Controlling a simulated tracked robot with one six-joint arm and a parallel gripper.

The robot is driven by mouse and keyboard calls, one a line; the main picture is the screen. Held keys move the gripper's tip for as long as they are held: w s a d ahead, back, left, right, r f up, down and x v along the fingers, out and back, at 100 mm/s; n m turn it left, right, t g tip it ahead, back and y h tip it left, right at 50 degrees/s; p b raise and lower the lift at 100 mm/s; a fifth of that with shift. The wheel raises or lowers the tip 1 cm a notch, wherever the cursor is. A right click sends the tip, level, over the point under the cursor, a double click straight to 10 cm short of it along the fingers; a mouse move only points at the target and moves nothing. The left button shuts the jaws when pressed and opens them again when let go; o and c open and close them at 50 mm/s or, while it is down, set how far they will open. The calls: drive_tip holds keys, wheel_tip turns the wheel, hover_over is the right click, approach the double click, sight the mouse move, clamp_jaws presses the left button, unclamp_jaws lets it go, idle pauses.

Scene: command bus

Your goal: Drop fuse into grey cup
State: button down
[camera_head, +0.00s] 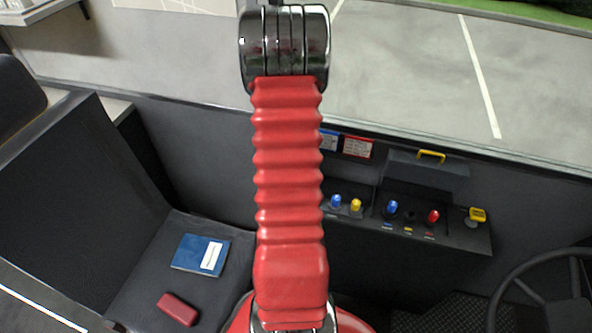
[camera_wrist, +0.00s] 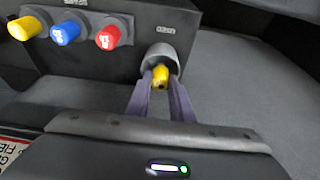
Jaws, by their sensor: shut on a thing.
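In the wrist view, my gripper (camera_wrist: 160,78) has its two purple-grey fingers closed on a small yellow fuse (camera_wrist: 160,74). A rounded grey cup (camera_wrist: 162,52) is right behind the fuse, below a small label on the dark panel. The fuse and fingertips overlap the cup in this view; I cannot tell whether the fuse is inside its mouth or just in front. In the head view, my red arm hides the gripper, the held fuse and the cup.
Yellow (camera_wrist: 25,27), blue (camera_wrist: 65,32) and red (camera_wrist: 108,37) knobs stick out left of the cup. The head view shows a console (camera_head: 455,237), a steering wheel (camera_head: 545,290), and a seat with a blue book (camera_head: 195,253) and red case (camera_head: 177,309).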

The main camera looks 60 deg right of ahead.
drive_tip(key=c, duration=1.5)
unclamp_jaws()
drive_tip(key=shift+r, duration=0.1)
drive_tip(key=shift+r, duration=3.45)
